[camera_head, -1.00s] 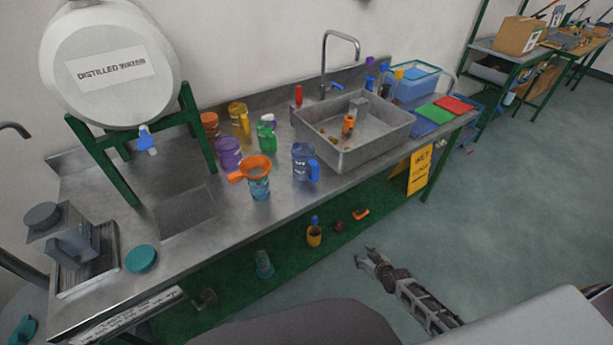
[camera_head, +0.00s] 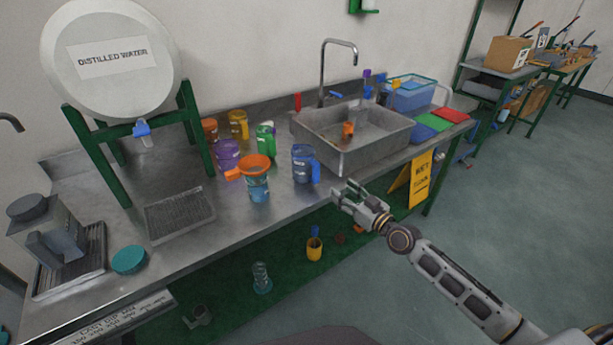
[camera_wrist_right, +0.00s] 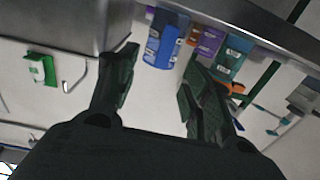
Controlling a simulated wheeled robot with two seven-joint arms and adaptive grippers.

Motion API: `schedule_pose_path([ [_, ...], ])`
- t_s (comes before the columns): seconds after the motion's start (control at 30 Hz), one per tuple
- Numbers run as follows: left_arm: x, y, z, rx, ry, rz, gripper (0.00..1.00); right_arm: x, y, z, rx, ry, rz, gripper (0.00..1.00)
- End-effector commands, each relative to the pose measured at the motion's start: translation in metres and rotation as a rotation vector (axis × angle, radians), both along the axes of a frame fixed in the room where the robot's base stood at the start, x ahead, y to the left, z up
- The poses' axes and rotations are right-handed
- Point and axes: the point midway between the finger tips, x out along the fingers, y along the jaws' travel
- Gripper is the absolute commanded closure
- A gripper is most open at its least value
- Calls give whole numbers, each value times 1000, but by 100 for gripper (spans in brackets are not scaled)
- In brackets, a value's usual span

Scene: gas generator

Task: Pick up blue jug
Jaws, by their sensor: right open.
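The blue jug (camera_head: 302,164) stands upright on the steel counter, in front of the sink's left end, with its bright blue handle toward the right. In the right wrist view the blue jug (camera_wrist_right: 165,42) shows rotated, just beyond the fingers. My right gripper (camera_head: 344,197) is open and empty. It is just off the counter's front edge, to the right of the jug and apart from it. In the right wrist view its two dark fingers (camera_wrist_right: 158,85) are spread wide. My left gripper is not in view.
A teal jug with an orange funnel (camera_head: 257,176) stands left of the blue jug. Purple (camera_head: 227,157), green (camera_head: 265,141) and yellow (camera_head: 239,124) jugs stand behind. The steel sink (camera_head: 362,160) is close on the right. A yellow wet-floor sign (camera_head: 421,178) stands by the counter's right end.

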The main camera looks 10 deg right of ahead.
Motion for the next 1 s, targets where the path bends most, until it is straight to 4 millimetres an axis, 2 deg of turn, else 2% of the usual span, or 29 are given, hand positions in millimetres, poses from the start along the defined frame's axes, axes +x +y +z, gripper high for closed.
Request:
schedule_pose_path([
  [0.13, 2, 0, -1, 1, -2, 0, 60, -1, 4, 9, 6, -16, 11, 50],
  [0.57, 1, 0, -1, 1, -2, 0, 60, 1, 5, 9, 6, -16, 10, 50],
  [1.0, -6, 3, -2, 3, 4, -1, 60, 26, 15, 10, 7, -17, 10, 50],
])
